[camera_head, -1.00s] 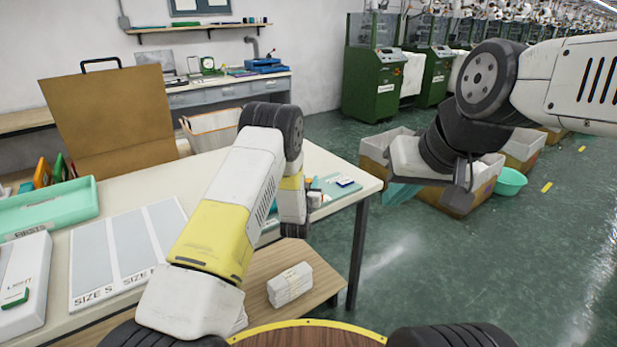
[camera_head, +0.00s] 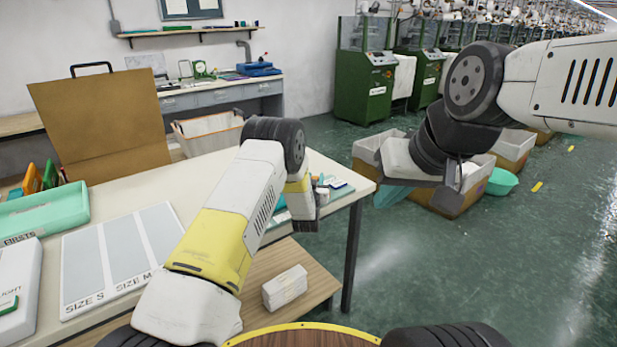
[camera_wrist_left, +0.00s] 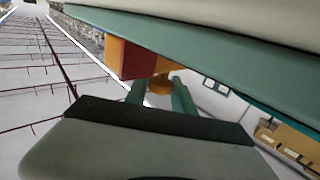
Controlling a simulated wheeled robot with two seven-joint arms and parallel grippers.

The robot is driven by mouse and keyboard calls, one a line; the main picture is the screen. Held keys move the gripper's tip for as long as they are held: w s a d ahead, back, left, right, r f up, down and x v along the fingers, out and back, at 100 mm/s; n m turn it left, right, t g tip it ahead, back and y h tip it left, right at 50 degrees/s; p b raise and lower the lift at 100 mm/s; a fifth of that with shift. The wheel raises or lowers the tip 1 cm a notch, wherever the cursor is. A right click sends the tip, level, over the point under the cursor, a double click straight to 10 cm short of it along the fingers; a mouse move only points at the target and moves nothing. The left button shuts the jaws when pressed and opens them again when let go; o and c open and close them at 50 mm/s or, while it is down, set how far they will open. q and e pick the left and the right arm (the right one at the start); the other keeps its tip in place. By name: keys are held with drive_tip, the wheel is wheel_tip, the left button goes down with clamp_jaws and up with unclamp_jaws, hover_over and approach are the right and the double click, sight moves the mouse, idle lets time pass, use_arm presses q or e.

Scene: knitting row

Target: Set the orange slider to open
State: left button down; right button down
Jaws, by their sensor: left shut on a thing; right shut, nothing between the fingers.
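In the left wrist view my left gripper (camera_wrist_left: 160,90) has its two green fingers closed on a small orange piece (camera_wrist_left: 161,82), which looks like the orange slider. The piece sits beside a red and orange block (camera_wrist_left: 135,58) under a long green edge (camera_wrist_left: 190,45). The slider's setting cannot be read. In the head view my left gripper (camera_head: 303,226) is at the table's right end, its fingertips hidden behind the wrist. My right gripper (camera_head: 392,193) is shut and empty, away from the table, in front of the floor boxes.
The white table (camera_head: 350,198) holds a green tray (camera_head: 45,212), a size board (camera_head: 120,255) and small items (camera_head: 335,183) at its right end. A white bundle (camera_head: 285,288) lies on the lower shelf. Boxes (camera_head: 515,146) and a green basin (camera_head: 502,181) stand on the floor.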

use_arm(q)
drive_tip(key=shift+d, duration=0.15)
drive_tip(key=c, duration=1.1)
unclamp_jaws()
drive_tip(key=shift+w+d, duration=0.1)
drive_tip(key=s, duration=0.2)
drive_tip(key=s+a, duration=0.1)
drive_tip(key=s, duration=0.4)
drive_tip(key=shift+s+a, duration=0.15)
drive_tip(key=shift+s, duration=0.25)
